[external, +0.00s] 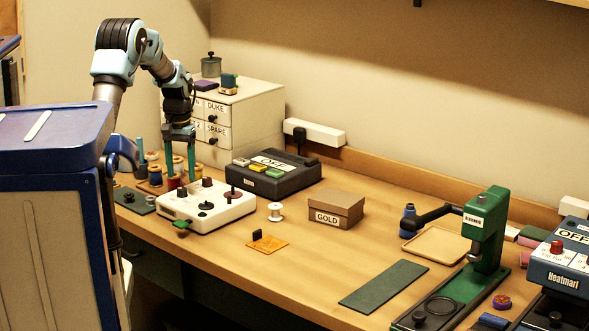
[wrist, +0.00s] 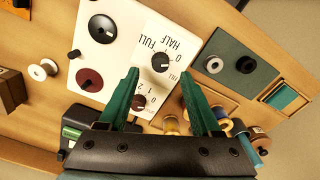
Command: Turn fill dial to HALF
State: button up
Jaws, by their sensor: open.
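The white machine (external: 217,213) sits on the table near its left end, with several knobs on top. In the wrist view, the fill dial (wrist: 160,63) is a small dark knob on a white panel (wrist: 178,22), among the upside-down labels HALF, FULL and FILL. Its pointer direction is too small to tell. My gripper (wrist: 160,74) is open, with its green fingers on either side of the dial and apart from it in the picture. In the external view, my gripper (external: 181,180) points down over the machine's left part. The fill dial is hard to make out there.
A second knob (wrist: 138,101) with number marks sits close by on the panel. A black OFF box (external: 272,183) and a drawer cabinet (external: 258,118) stand behind. Several thread spools (wrist: 225,122) stand beside the machine. The table's middle front is mostly clear.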

aim_at(182, 189)
jog(key=shift+f+p, duration=0.3)
jog(key=shift+f, duration=1.95)
grip_shut()
